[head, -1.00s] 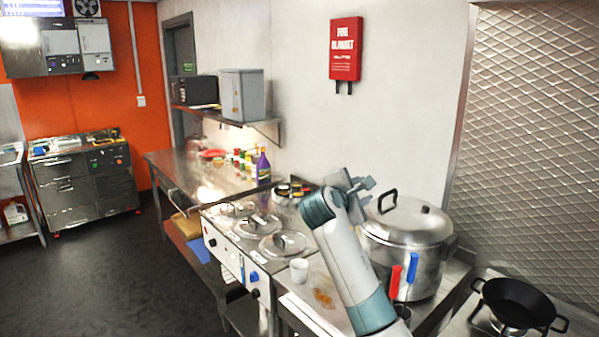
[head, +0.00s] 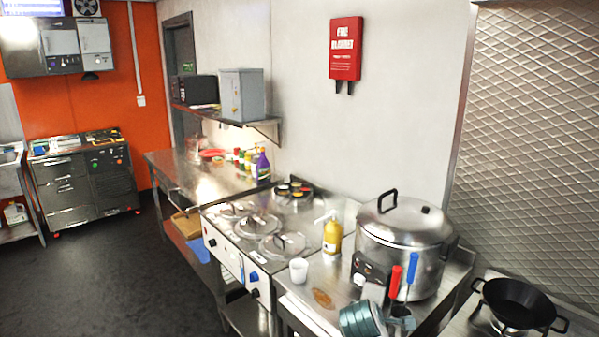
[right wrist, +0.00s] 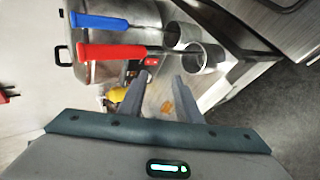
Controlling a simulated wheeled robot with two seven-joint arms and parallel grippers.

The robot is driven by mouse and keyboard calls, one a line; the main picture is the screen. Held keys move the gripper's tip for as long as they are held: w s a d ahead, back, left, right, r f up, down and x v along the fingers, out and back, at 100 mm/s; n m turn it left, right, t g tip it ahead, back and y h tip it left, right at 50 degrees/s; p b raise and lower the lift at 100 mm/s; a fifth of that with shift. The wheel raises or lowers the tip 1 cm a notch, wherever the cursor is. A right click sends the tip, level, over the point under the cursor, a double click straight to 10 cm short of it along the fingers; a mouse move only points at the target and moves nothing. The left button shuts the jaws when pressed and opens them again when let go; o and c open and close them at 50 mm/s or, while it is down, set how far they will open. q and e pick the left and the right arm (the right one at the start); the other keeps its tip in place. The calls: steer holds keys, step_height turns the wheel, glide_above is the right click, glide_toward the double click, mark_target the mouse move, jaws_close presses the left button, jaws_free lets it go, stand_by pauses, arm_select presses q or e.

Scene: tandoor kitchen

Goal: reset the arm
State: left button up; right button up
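My right gripper (right wrist: 156,90) shows in the right wrist view with its two grey fingers apart and nothing between them. In the head view only the teal and grey wrist part of my right arm (head: 362,318) shows at the bottom, low in front of the large steel pot (head: 405,230); the fingertips are hard to make out there. The red handle (right wrist: 110,51) and blue handle (right wrist: 100,21) are beyond the fingers, to the upper left. My left gripper is not in view.
A yellow bottle (head: 332,236) and white cup (head: 299,270) stand left of the pot. A black pan (head: 515,303) sits at the right. The fire blanket box (head: 346,48) hangs on the wall above.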

steer(key=s+d+f+m+g+y, duration=0.1)
steer(key=s+f+m+g, duration=0.15)
steer(key=s+f, duration=0.75)
steer(key=s+d+f+m+g+y, duration=0.1)
steer(key=s+d+f+m, duration=0.15)
steer(key=s+f, duration=0.7)
steer(key=s+r+m+g+y, duration=0.1)
steer(key=s+m+g+y, duration=0.35)
steer(key=s, duration=2.35)
step_height(320, 180, down, 33)
steer(key=m+h+b, duration=0.1)
steer(key=h+b, duration=0.1)
steer(key=b, duration=0.4)
steer(key=s+d+f+b, duration=0.1)
steer(key=s+f+b, duration=0.2)
steer(key=s+f, duration=0.6)
steer(key=s+d+f+b, duration=0.1)
steer(key=s+f+b, duration=0.2)
steer(key=s+f, duration=0.7)
step_height(320, 180, down, 6)
steer(key=shift+d+r+g, duration=0.1)
steer(key=shift+d+g, duration=0.3)
